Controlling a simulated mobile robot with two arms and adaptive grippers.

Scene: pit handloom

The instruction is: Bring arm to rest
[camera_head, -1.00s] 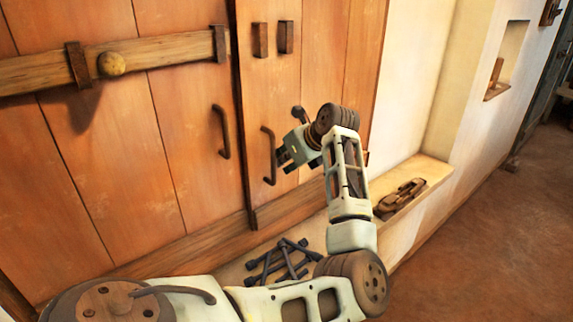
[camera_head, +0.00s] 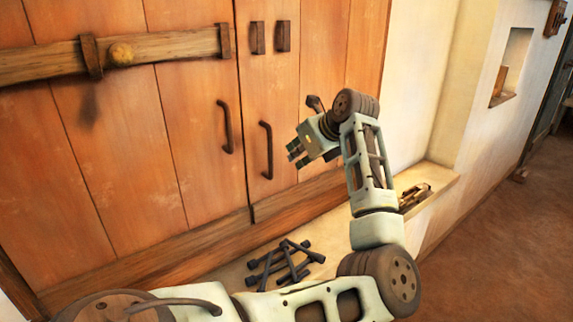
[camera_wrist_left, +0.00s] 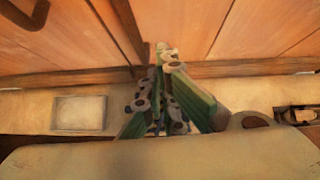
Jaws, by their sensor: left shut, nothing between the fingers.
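My left arm reaches up from the bottom of the head view. Its gripper (camera_head: 297,153) is in front of the wooden doors, a little right of the right door handle (camera_head: 266,150), with nothing held. In the left wrist view the gripper's fingers (camera_wrist_left: 166,58) come together and point toward the foot of the doors. My right gripper is in neither view.
Several dark crossed bars (camera_head: 279,264) lie on the pale ledge below. A wooden tool (camera_head: 414,196) lies on the ledge at right. The brown floor (camera_head: 490,250) at right is open.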

